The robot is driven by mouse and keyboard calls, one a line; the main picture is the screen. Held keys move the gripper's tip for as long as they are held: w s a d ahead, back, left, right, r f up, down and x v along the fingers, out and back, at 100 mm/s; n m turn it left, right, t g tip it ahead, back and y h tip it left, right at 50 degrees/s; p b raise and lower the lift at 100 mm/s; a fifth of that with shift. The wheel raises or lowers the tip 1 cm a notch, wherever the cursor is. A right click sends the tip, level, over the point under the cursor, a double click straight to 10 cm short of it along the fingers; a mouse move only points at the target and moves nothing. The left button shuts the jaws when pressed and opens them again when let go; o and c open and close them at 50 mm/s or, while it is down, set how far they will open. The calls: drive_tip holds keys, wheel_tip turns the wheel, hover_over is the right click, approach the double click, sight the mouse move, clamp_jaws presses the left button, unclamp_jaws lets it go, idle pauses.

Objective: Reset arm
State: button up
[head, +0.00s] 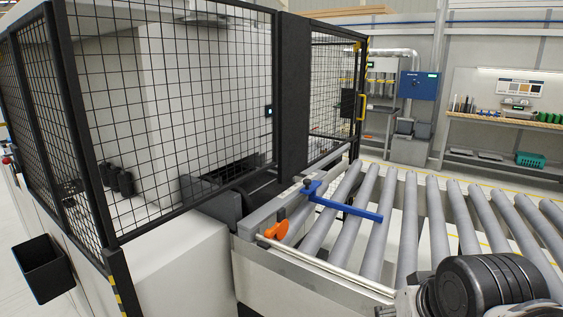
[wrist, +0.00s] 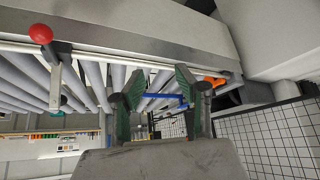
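My gripper (wrist: 158,88) shows in the wrist view with its two green-padded fingers spread apart and nothing between them. A blue bar (wrist: 163,96) shows beyond the fingers in that view, apart from them. In the head view a black rounded part of my arm (head: 482,285) is at the lower right, over the roller conveyor (head: 400,215); the fingers do not show there. The blue bar (head: 345,207) lies across the near rollers in the head view. An orange handle (head: 276,230) sits on the conveyor's edge, and it also shows in the wrist view (wrist: 215,81).
A black mesh fence (head: 180,110) encloses the machine at left. A red ball knob (wrist: 41,33) on a lever stands at the conveyor rail in the wrist view. A blue box (head: 419,85) and a workbench (head: 505,122) are at the back. A black bin (head: 43,268) hangs at lower left.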

drive_tip(key=shift+s+d+f, duration=0.1)
drive_tip(key=shift+s+f, duration=0.55)
drive_tip(key=shift+f, duration=0.15)
